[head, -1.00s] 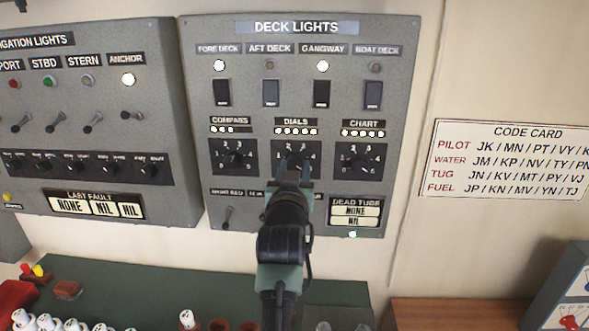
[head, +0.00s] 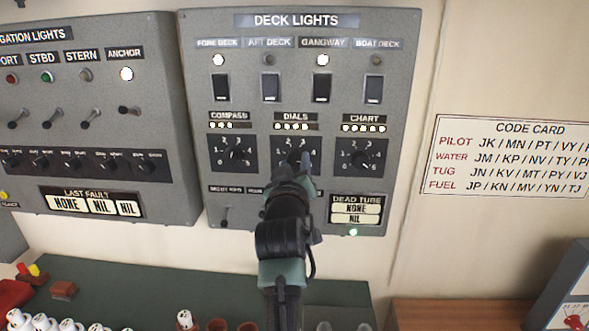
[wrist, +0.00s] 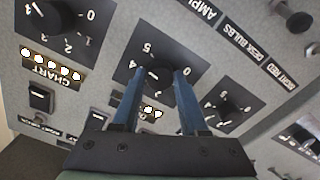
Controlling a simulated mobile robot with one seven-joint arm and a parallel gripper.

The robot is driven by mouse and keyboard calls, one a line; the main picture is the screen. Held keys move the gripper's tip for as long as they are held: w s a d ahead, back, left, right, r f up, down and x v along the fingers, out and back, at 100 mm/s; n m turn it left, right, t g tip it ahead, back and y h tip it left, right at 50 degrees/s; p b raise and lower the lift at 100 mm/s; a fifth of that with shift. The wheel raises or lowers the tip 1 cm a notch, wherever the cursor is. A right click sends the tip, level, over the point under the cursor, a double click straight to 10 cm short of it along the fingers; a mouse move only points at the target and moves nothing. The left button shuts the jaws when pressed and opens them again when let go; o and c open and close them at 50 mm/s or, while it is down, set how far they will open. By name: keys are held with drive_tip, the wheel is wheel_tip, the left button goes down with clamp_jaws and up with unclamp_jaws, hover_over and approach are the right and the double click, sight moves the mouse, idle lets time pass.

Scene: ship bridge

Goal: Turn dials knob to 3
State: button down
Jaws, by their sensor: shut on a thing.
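The dials knob (head: 293,155) is a black rotary knob on a dark square plate, in the middle of the deck lights panel's knob row. My gripper (head: 301,166) reaches up to it and hides much of it in the head view. In the wrist view the two blue fingers of my gripper (wrist: 157,84) are closed on either side of the dials knob (wrist: 158,73). Its pointer cannot be read clearly. The dials light strip (head: 295,127) above the knob has several lamps lit, with a dark space at its right end.
The compass knob (head: 236,155) is close on the left and the chart knob (head: 361,157) on the right. Rocker switches (head: 322,88) are above. The toggle row below is partly hidden by my arm. A code card (head: 510,155) hangs on the right wall.

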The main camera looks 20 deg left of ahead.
drive_tip(key=n, duration=0.3)
drive_tip(key=shift+d+n, duration=0.1)
drive_tip(key=shift+n, duration=0.3)
drive_tip(key=n, duration=0.3)
drive_tip(key=shift+n, duration=0.3)
drive_tip(key=n, duration=0.3)
drive_tip(key=shift+r+n, duration=0.1)
drive_tip(key=shift+n, duration=0.2)
drive_tip(key=shift+n+p, duration=0.75)
drive_tip(key=shift+n, duration=1.05)
drive_tip(key=shift+c, duration=2.2)
unclamp_jaws()
